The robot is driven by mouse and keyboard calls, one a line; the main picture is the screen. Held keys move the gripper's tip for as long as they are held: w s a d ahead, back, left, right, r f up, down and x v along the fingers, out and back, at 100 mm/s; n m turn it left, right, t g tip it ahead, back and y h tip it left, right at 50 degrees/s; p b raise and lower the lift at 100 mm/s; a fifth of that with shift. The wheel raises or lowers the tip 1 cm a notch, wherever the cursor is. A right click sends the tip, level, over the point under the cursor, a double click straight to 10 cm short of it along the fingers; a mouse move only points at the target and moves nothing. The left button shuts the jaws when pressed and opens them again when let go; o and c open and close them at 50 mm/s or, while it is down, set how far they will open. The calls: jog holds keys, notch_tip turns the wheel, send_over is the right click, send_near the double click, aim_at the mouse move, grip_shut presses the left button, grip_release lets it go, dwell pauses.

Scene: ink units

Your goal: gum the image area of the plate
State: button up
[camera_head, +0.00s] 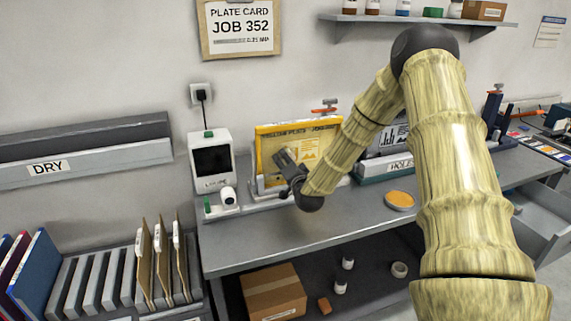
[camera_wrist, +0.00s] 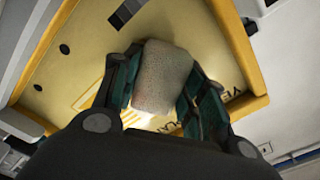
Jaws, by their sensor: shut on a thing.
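The yellow plate (camera_head: 317,136) stands upright on the bench against the wall, with printed marks on its face. In the wrist view the plate (camera_wrist: 98,48) fills the background with its darker yellow edge. My gripper (camera_head: 287,165) is in front of the plate's left part. In the wrist view my gripper (camera_wrist: 160,85) is shut on a pale grey-beige sponge-like block (camera_wrist: 163,75). The block is at or very close to the plate's face; I cannot tell whether it touches. My gripper and arm hide part of the plate.
An orange round dish (camera_head: 399,200) lies on the bench (camera_head: 260,240) to the right. A white loupe device (camera_head: 211,160) stands left of the plate. A holder labelled HOLD (camera_head: 385,170) is to the right, partly behind my arm. The bench front is clear.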

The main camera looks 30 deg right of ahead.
aim_at(316, 151)
jog(key=shift+w, duration=0.3)
jog(key=shift+d, duration=0.15)
jog(key=shift+s+d+b, duration=0.2)
jog(key=shift+s+d, duration=0.3)
jog(key=shift+d, duration=1.75)
jog(key=shift+s+d+b, duration=0.15)
jog(key=shift+s+d, duration=0.4)
jog(key=shift+d, duration=1.7)
jog(key=shift+s+d+b, duration=0.2)
jog(key=shift+s+d, duration=0.3)
jog(key=shift+d, duration=1.75)
jog(key=shift+a, duration=0.1)
jog(key=shift+w+a+b, duration=0.45)
jog(key=shift+a+b, duration=0.2)
jog(key=shift+a, duration=1.25)
jog(key=shift+w+a+b, duration=0.5)
jog(key=shift+a+b, duration=0.1)
jog(key=shift+a, duration=1.35)
jog(key=shift+w+a+b, duration=0.45)
jog(key=shift+a+b, duration=0.2)
jog(key=shift+a, duration=1.25)
jog(key=shift+w+a+r, duration=0.1)
jog(key=shift+w+a, duration=0.05)
jog(key=shift+a, duration=0.35)
jog(key=shift+w+a, duration=0.15)
jog(key=shift+a, duration=0.35)
jog(key=shift+s+r, duration=0.1)
jog(key=shift+r, duration=0.65)
